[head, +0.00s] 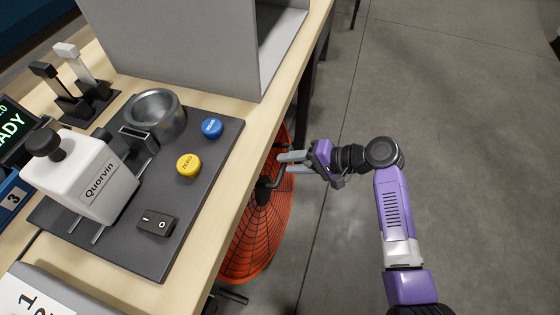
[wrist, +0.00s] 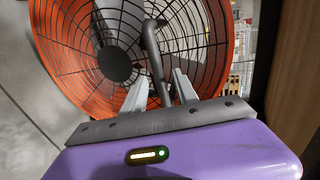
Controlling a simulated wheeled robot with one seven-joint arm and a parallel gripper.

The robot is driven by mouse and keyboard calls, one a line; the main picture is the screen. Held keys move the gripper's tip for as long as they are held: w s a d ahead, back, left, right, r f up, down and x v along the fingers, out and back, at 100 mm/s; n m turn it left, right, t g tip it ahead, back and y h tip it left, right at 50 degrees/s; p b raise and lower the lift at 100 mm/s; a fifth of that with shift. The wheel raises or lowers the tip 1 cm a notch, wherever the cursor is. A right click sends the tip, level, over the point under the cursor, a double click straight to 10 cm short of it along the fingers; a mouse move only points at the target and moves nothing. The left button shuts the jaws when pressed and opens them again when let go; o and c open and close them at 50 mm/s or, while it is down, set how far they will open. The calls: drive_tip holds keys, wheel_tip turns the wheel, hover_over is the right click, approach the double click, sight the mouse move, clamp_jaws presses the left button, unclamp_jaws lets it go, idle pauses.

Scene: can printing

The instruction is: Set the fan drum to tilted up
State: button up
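The fan drum is an orange round cage with a black grille (head: 258,232), beside and below the table edge in the head view. In the wrist view its orange rim (wrist: 52,50) and dark hub fill the upper left. A dark bent handle bar (head: 266,184) sticks out from the drum. My gripper (head: 282,162) is at the drum's right side with its grey fingers pointing left. In the wrist view the bar (wrist: 153,50) runs down between the two separated fingers of my gripper (wrist: 160,88). I see no clear contact with the bar. The drum's left part is hidden under the table.
The wooden table (head: 205,262) carries a dark machine base with a white Quorvin unit (head: 88,178), a metal cup (head: 157,114), blue and yellow buttons and a black switch. A grey box (head: 180,45) stands at the back. Open concrete floor lies to the right.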

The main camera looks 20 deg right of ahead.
drive_tip(key=shift+v, duration=1.25)
drive_tip(key=shift+w, duration=0.1)
